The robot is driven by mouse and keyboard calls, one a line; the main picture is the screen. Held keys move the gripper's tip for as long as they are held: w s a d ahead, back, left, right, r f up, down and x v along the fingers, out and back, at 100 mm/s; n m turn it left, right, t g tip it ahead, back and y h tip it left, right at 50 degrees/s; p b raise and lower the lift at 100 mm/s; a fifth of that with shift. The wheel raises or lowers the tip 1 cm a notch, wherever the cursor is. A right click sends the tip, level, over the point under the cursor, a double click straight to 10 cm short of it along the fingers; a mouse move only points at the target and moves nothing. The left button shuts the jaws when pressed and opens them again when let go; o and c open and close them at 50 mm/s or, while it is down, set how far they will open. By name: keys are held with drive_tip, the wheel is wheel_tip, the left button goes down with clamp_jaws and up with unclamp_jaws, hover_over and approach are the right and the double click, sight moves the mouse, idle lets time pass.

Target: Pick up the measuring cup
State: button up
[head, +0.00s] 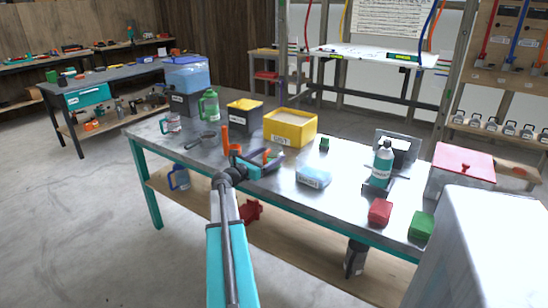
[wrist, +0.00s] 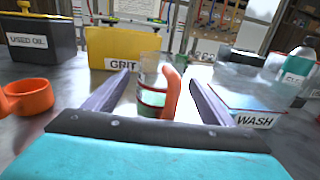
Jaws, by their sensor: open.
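A clear cup with red bands, an orange handle and green in its lower part, which looks like the measuring cup (wrist: 150,88), stands upright between my finger lines in the wrist view. Its handle is on its right. In the head view it is small and partly hidden by my gripper (head: 263,162). My gripper (wrist: 158,98) is open, low over the table, with a dark finger on each side of the cup. I cannot tell how far ahead of the fingertips the cup stands. Its base is hidden.
The yellow GRIT bin (head: 290,128) stands behind. The WASH tub (head: 313,175) is close on the right, an orange cup (wrist: 30,97) on the left. Another clear cup (head: 172,124) stands at the table's left end. Red (head: 380,211) and green (head: 422,226) blocks lie front right.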

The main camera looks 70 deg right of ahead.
sight(268, 148)
drive_tip(key=shift+c, duration=0.3)
drive_tip(key=c, duration=1.2)
drive_tip(key=shift+r, duration=0.1)
drive_tip(key=shift+r, duration=1.65)
drive_tip(key=s+a+r, duration=0.1)
drive_tip(key=s+a, duration=0.1)
drive_tip(key=a, duration=1.3)
drive_tip(key=shift+s+a+r, duration=0.25)
drive_tip(key=shift+s+a, duration=0.1)
drive_tip(key=shift+s, duration=0.05)
